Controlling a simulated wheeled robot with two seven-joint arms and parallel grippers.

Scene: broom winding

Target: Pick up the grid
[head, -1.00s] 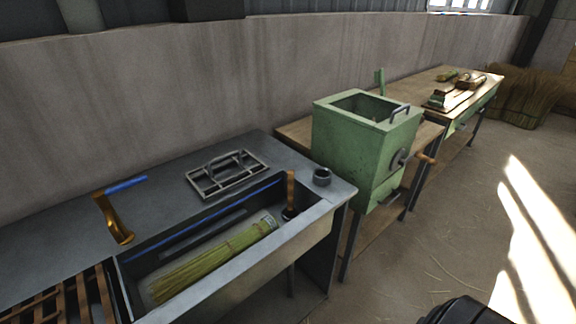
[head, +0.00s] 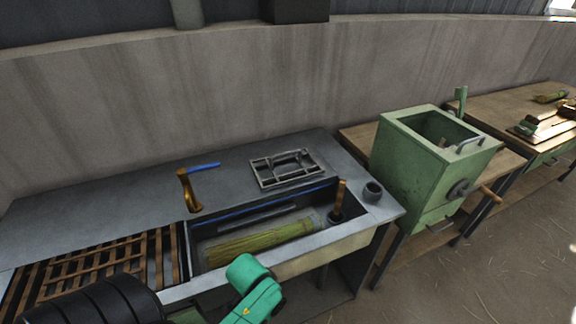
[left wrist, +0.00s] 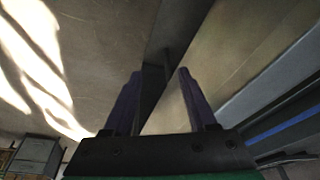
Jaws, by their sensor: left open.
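The grey metal grid (head: 287,168) with a raised handle lies flat on the counter behind the sink basin in the head view. Part of my left arm rises at the bottom middle of that view, in front of the basin, with its fingers out of sight. In the left wrist view my left gripper (left wrist: 158,76) is open and empty, its two dark purple fingers apart. It is away from the grid, near the sink unit's front side. My right gripper is not in view.
The sink basin (head: 330,248) holds a straw bundle (head: 262,238) and a wooden-handled tool (head: 339,200). A brass tap (head: 187,190) with a blue lever stands left of the grid. A wooden slatted rack (head: 120,258) lies left; a green box machine (head: 425,165) stands right.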

